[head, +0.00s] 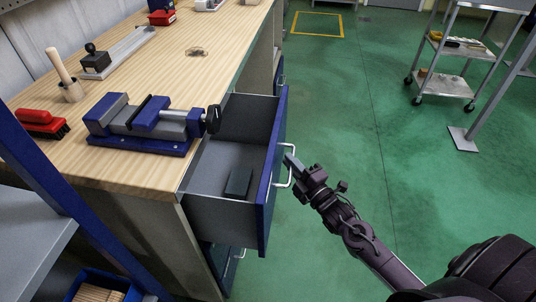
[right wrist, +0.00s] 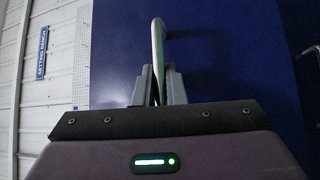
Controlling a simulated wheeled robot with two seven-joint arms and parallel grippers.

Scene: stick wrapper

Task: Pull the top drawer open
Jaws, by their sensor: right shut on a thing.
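The top drawer (head: 215,165) of the wooden workbench is pulled out, with its grey inside showing and a dark block (head: 238,183) lying on its floor. Its blue front carries a pale bar handle (head: 287,170). My right gripper (head: 292,162) is at this handle, on the outer side of the drawer front. In the right wrist view the fingers (right wrist: 159,86) are closed around the handle (right wrist: 158,45), against the blue drawer front (right wrist: 230,55). My left gripper is not in view.
A blue vise (head: 145,122) sits on the bench top (head: 150,75) beside the drawer. A lower drawer handle (head: 240,254) shows below. Green floor is clear to the right, with a metal cart (head: 445,85) farther back. A blue bin (head: 95,285) is at lower left.

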